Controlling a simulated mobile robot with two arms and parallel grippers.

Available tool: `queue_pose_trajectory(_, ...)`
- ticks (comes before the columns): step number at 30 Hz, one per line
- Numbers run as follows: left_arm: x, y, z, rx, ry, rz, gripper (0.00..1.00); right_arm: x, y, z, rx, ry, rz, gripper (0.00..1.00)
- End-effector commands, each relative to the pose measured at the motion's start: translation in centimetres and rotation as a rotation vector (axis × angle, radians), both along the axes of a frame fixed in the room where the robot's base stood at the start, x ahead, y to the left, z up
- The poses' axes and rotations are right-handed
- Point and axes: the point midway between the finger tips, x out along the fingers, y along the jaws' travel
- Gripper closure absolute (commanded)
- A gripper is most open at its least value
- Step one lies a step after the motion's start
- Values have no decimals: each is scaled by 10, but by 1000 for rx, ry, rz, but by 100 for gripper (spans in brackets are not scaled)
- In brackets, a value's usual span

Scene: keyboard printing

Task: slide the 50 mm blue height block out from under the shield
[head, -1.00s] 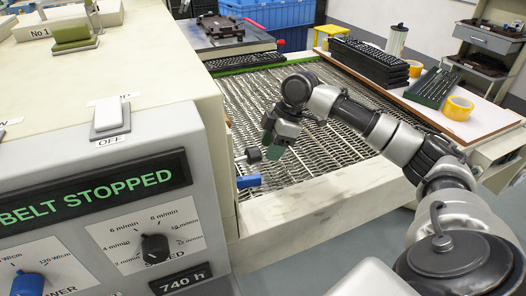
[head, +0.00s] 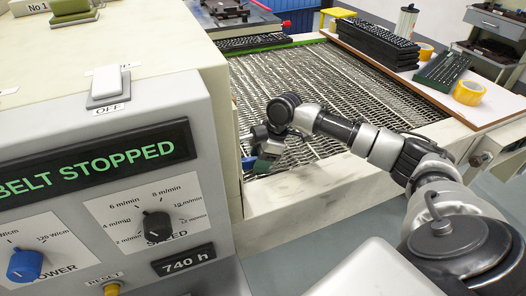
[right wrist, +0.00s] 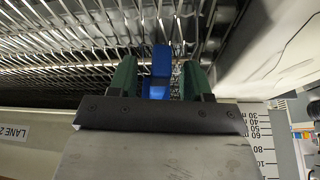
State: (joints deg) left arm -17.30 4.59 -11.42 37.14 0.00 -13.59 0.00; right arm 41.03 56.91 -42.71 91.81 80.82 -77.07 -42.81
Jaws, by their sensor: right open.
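The blue height block (head: 247,163) shows only as a small blue piece at the left edge of the wire belt, next to the pale machine housing; the rest is hidden by my gripper. In the right wrist view the blue block (right wrist: 160,72) stands between the two green fingers, with a gap visible on its right side. My right gripper (head: 263,161) is open around the block, its jaws not closed on it. I cannot clearly make out the shield or whether the block touches it. My left gripper is not in view.
The wire mesh belt (head: 340,95) is mostly empty. A pale front rail (head: 320,190) runs along its near end. Stacked black keyboards (head: 377,45) and yellow tape rolls (head: 468,92) lie on the side table. A millimetre scale (right wrist: 262,140) shows at lower right in the wrist view.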

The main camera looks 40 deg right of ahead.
Motion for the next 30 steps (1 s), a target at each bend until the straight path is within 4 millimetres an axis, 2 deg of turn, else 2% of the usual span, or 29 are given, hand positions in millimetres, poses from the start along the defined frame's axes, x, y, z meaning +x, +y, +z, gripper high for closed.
queue_pose_trajectory(7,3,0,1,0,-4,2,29,0,0,-1,0,0,0,51)
queue_pose_trajectory(15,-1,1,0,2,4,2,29,0,0,0,0,0,0,92)
queue_pose_trajectory(17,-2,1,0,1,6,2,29,0,0,0,0,0,0,100)
queue_pose_trajectory(18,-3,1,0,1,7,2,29,0,0,0,0,0,0,83)
queue_pose_trajectory(21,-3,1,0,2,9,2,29,0,0,0,0,0,0,98)
queue_pose_trajectory(22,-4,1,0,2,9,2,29,0,0,0,0,0,0,100)
queue_pose_trajectory(30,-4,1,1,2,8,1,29,0,-2,1,0,-1,0,100)
